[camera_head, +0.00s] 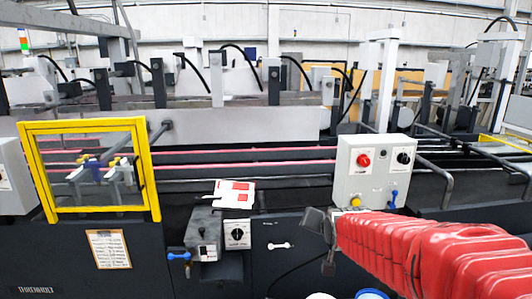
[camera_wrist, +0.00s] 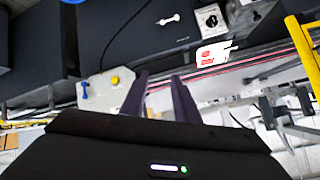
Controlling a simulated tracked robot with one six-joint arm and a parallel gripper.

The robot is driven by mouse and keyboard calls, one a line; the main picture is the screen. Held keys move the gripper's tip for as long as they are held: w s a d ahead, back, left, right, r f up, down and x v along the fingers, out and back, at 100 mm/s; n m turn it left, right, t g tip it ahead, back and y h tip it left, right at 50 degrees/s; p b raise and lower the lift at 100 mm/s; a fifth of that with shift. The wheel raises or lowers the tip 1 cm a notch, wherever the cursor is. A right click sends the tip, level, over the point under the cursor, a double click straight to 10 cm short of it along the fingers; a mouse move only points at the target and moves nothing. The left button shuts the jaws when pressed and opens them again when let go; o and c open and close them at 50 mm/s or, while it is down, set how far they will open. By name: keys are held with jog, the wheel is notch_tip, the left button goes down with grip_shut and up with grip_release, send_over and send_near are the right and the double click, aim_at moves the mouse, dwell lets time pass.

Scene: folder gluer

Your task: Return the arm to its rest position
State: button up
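My arm, in a red ribbed cover, reaches in from the lower right of the head view. My gripper (camera_head: 318,232) is at its far end, in front of the dark machine side and just left of and below the grey control box (camera_head: 372,168). In the wrist view the two dark fingers of my gripper (camera_wrist: 162,84) stand apart with nothing between them. The control box also shows in the wrist view (camera_wrist: 104,92), upside down and partly behind the left finger. My gripper appears empty and apart from the machine, though its exact distance cannot be told.
The grey box carries a red button (camera_head: 363,160), a black knob and a blue handle (camera_head: 393,199). A red-and-white carton (camera_head: 234,193) lies left of my gripper, above a selector switch (camera_head: 237,234). A yellow-framed guard (camera_head: 152,180) stands at left. Part of a blue round object shows below.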

jog(key=s+f+n+g, duration=0.1)
jog(key=s+n+g, duration=0.1)
jog(key=s, duration=1.4)
jog(key=s+d+f+n+g, duration=0.1)
jog(key=s+n+g, duration=0.1)
jog(key=s, duration=1.4)
jog(key=shift+d+f+n+g, duration=0.3)
jog(key=shift+f+g, duration=0.1)
jog(key=shift+g, duration=0.2)
